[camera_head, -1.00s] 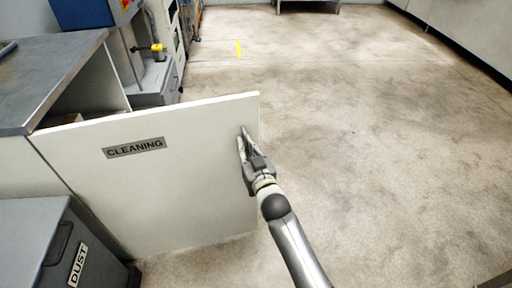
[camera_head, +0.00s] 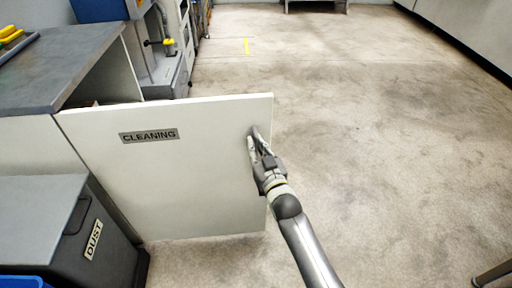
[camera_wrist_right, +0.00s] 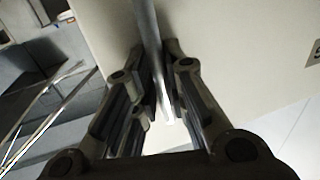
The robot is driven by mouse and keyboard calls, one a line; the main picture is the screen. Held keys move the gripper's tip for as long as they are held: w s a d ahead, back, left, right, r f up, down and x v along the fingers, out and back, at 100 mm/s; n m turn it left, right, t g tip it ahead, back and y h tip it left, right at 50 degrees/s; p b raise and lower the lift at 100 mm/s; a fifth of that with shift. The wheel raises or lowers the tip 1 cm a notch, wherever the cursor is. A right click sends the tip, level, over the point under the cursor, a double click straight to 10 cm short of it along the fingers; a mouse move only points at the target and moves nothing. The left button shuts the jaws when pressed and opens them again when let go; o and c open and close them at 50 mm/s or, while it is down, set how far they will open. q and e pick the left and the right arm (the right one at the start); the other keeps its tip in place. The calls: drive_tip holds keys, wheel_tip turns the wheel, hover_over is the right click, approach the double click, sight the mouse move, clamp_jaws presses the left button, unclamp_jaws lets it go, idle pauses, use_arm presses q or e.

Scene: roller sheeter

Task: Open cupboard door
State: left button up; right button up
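The white cupboard door (camera_head: 200,185) with a "CLEANING" label (camera_head: 149,136) stands wide open in the head view, jutting out from the cupboard under the grey worktop (camera_head: 75,65). My right gripper (camera_head: 254,142) is at the door's labelled face, close to its free edge. In the right wrist view, its two fingers (camera_wrist_right: 160,100) are closed in around a slim metal handle bar (camera_wrist_right: 147,30), with the pale door behind. The fingers cover the handle in the head view. The cupboard's inside is mostly hidden by the door. My left gripper is out of view.
A dark "DUST" bin (camera_head: 55,220) stands in front of the cupboard, left of the door. A blue container (camera_head: 22,283) shows at the bottom left. A blue and grey machine (camera_head: 150,50) stands beyond the door.

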drive_tip(key=shift+o, duration=1.2)
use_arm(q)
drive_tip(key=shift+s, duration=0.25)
use_arm(e)
drive_tip(key=shift+o, duration=0.2)
drive_tip(key=shift+f, duration=0.1)
drive_tip(key=v, duration=1.2)
